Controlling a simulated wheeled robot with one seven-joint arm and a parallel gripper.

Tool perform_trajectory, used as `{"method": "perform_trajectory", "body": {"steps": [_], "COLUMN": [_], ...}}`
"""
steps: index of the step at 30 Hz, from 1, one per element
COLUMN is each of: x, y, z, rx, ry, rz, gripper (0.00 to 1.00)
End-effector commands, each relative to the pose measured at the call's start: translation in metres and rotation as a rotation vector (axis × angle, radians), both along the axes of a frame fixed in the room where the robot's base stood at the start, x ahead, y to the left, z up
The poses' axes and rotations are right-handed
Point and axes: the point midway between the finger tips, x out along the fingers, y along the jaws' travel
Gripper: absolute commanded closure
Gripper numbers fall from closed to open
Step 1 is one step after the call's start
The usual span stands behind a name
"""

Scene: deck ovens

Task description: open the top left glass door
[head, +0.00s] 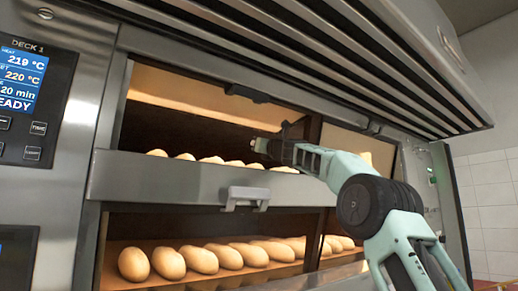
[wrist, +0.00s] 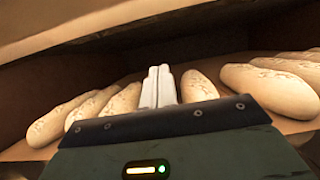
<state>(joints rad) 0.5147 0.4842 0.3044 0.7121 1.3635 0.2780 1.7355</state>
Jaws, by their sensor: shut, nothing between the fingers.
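The top left glass door (head: 165,178) appears swung down. Its steel frame with a grey handle (head: 245,197) juts out below the top left opening, overlapping the post on the left. Its exact angle is hard to judge. No glass shows across the opening, where loaves (head: 205,160) lie in the lit chamber. My gripper (head: 256,145) is at the right part of this opening, above the door and apart from the handle. In the wrist view my gripper (wrist: 159,88) is shut and empty, its fingers pointing in among the loaves (wrist: 200,86).
The control panel (head: 30,95) is on the left. A ribbed steel hood (head: 320,50) overhangs the top. The lower deck (head: 115,262) holds several loaves behind its front. The top right door (head: 385,160) looks closed, partly hidden by my arm.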

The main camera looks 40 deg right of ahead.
Motion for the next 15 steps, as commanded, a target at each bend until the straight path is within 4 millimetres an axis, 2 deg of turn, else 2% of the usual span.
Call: {"method": "perform_trajectory", "body": {"steps": [15], "x": [0.012], "y": [-0.001], "z": [0.025], "rx": [0.003], "ry": [-0.088], "rz": [0.001], "gripper": [1.00]}}
